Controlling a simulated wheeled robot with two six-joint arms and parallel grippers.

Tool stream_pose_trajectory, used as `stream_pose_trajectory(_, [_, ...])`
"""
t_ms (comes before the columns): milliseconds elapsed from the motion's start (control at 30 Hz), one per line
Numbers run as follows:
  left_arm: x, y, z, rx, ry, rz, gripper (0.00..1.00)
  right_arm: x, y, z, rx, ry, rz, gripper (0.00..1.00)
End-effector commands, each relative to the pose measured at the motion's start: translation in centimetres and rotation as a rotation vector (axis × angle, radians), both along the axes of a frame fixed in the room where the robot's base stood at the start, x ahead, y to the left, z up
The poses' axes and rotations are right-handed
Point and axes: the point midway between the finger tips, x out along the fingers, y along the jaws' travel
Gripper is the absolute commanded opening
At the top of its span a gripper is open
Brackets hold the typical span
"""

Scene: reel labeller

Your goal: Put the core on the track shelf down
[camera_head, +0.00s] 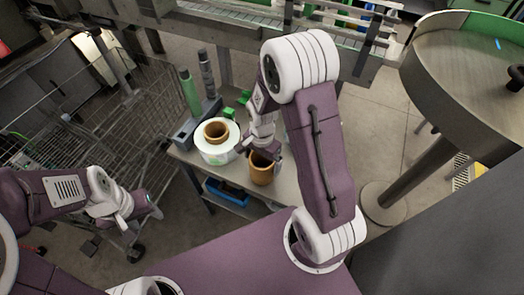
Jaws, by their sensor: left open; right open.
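A brown cardboard core (261,174) stands upright on the grey shelf top (285,187) in the middle of the head view. My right gripper (264,153) is open at the core's upper rim, pointing down. It hides part of the rim, and I cannot tell whether its fingers touch the core. My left gripper (152,207) is open and empty at the left, over the floor beside the wire cart, well away from the core.
A white reel (219,153) with a brown core in it sits left of the core. Green and grey bottles (190,92) stand behind it. A wire cart (95,125) is at the left, a conveyor (335,50) at the back, and a round metal table (455,75) at the right.

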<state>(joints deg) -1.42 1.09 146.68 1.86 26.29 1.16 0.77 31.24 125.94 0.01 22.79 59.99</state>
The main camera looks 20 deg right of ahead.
Motion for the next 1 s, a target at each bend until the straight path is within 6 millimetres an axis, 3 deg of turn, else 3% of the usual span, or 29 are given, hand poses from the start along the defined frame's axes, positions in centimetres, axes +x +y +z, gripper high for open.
stream_pose_trajectory(100, [0.0,0.0,0.4,0.0,0.0,0.0,0.5,0.2,0.0,3.0,-0.001,-0.007,0.0,1.0])
stream_pose_trajectory(300, [0.0,0.0,0.7,0.0,0.0,0.0,0.5,0.1,0.0,7.0,0.0,-0.004,0.0,1.0])
stream_pose_trajectory(500, [0.0,0.0,0.9,0.0,0.0,0.0,0.5,0.1,0.0,9.2,0.0,-0.001,0.0,1.0])
stream_pose_trajectory(667, [0.0,0.0,0.9,0.0,0.0,0.0,0.5,0.0,0.0,9.6,0.0,0.0,0.005,1.0])
stream_pose_trajectory(767, [0.0,0.0,0.9,0.0,0.0,0.0,0.5,-1.2,0.3,9.6,0.002,-0.015,0.149,1.0])
stream_pose_trajectory(1000, [0.0,0.0,0.9,0.0,0.0,0.0,0.5,-6.8,1.2,9.4,-0.024,-0.089,0.867,1.0])
